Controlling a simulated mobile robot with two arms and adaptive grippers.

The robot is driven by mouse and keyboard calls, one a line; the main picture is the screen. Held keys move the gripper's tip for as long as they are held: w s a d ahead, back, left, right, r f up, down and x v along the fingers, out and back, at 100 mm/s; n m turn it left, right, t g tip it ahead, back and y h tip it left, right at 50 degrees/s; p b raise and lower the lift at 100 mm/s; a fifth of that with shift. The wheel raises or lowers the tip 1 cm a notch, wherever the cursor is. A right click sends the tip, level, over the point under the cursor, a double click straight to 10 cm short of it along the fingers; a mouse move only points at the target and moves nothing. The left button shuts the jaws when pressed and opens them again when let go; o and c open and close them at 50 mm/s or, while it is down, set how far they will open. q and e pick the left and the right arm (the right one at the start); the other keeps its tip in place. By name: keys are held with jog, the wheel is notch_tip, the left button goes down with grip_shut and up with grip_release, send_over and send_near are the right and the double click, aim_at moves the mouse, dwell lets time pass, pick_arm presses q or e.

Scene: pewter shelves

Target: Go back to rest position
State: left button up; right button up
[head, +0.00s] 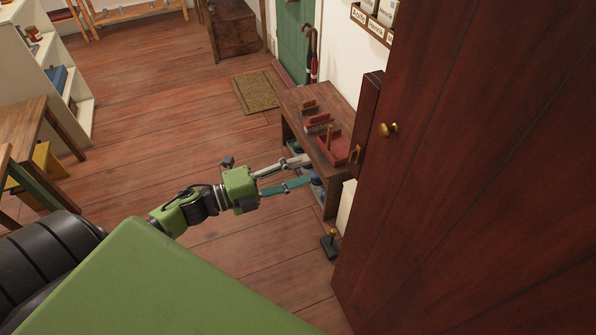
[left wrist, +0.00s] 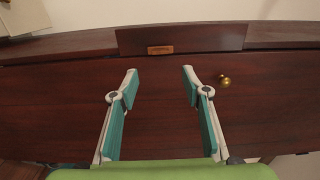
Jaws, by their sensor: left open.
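My left gripper (head: 306,171) reaches in from the left in the head view, beside a low wooden bench. It is open, with its two fingers apart and nothing between them. In the left wrist view the open gripper (left wrist: 160,76) faces a dark red-brown wooden cabinet (left wrist: 70,105). This cabinet has a brass knob (left wrist: 224,82) and a small light-brown handle (left wrist: 160,49). The tall cabinet (head: 450,190) fills the right of the head view, with its knob (head: 388,129). My right gripper is not in view.
The low bench (head: 292,101) holds several reddish items, with things on its lower shelf. A small dark object (head: 330,245) stands on the floor by the cabinet. A doormat (head: 255,92), a white shelf (head: 50,75) and a wooden table (head: 22,125) surround clear floor (head: 160,105).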

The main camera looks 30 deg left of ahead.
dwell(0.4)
pick_arm(q)
jog(key=a+f+n+y+b, duration=0.1)
jog(key=a+f+n+y, duration=0.3)
jog(key=f, duration=0.5)
jog(key=a+f+n+y, duration=0.3)
jog(key=a+f+n, duration=0.15)
jog(key=f, duration=0.45)
jog(key=s+a+f+n+g+y, duration=0.1)
jog(key=s+f+n+g+y, duration=0.2)
jog(key=f, duration=0.6)
jog(key=s+f+n, duration=0.4)
jog(key=s+f, duration=0.1)
jog(key=f, duration=0.3)
jog(key=s+d+f+n+g+y+b, duration=0.1)
jog(key=s+f+n+g, duration=0.1)
jog(key=s+f, duration=0.5)
jog(key=s+d+f+n+g, duration=0.2)
jog(key=s+f+g, duration=0.1)
jog(key=s+f, duration=0.4)
jog(key=s+d+f+n+g, duration=0.1)
jog(key=s+d+f, duration=0.3)
jog(key=s, duration=0.5)
jog(key=s+d+f+n+g+b, duration=0.1)
jog(key=s+d+f+g, duration=0.3)
jog(key=s, duration=0.5)
jog(key=shift+s+d+n, duration=0.2)
jog(key=shift+s+n, duration=0.1)
jog(key=shift+n, duration=0.45)
